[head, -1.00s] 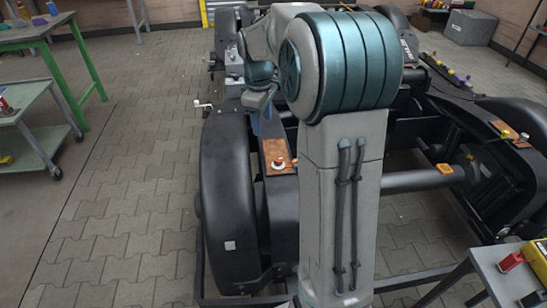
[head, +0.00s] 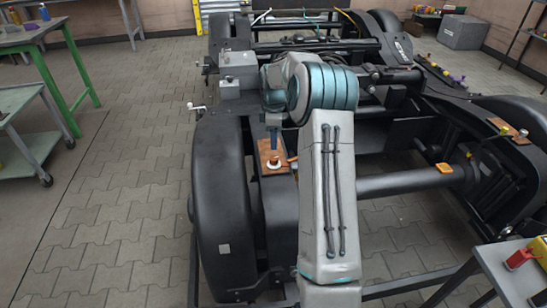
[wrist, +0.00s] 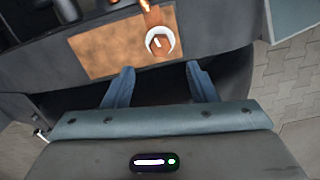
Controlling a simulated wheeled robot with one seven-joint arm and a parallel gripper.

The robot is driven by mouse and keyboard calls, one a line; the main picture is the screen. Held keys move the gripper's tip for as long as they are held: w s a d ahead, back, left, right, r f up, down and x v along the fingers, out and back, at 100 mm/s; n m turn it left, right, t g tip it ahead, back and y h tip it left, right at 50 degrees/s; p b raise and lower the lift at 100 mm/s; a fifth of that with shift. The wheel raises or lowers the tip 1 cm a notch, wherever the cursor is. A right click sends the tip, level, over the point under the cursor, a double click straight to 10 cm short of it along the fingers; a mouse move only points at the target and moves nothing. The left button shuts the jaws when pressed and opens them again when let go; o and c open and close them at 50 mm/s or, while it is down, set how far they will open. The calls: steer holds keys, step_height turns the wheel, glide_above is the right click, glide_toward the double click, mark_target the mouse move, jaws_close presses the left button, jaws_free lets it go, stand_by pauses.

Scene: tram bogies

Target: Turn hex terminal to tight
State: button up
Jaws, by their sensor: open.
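The hex terminal (head: 272,165) shows as a small pale round piece on a copper-brown plate (head: 267,149) on the black bogie frame. In the wrist view the terminal (wrist: 160,41) is a white ring with a light centre, near the plate's right end. A copper strip runs up from it to the picture's top edge. My gripper (wrist: 160,72) is open, its two blue fingers apart with nothing between them. The terminal shows beyond the fingertips, roughly in line with the gap. In the head view my gripper (head: 274,137) hangs just above the plate. The terminal's exact angle is too small to tell.
The black wheel cover (head: 222,190) stands left of the plate. A grey box (head: 238,68) sits on the frame behind it. A grey table (head: 515,275) with red and yellow items is at the lower right.

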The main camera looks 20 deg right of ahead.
mark_target(274, 157)
step_height(274, 157, down, 8)
steer(key=shift+f+b, duration=0.25)
steer(key=shift+b, duration=0.2)
steer(key=c, duration=1)
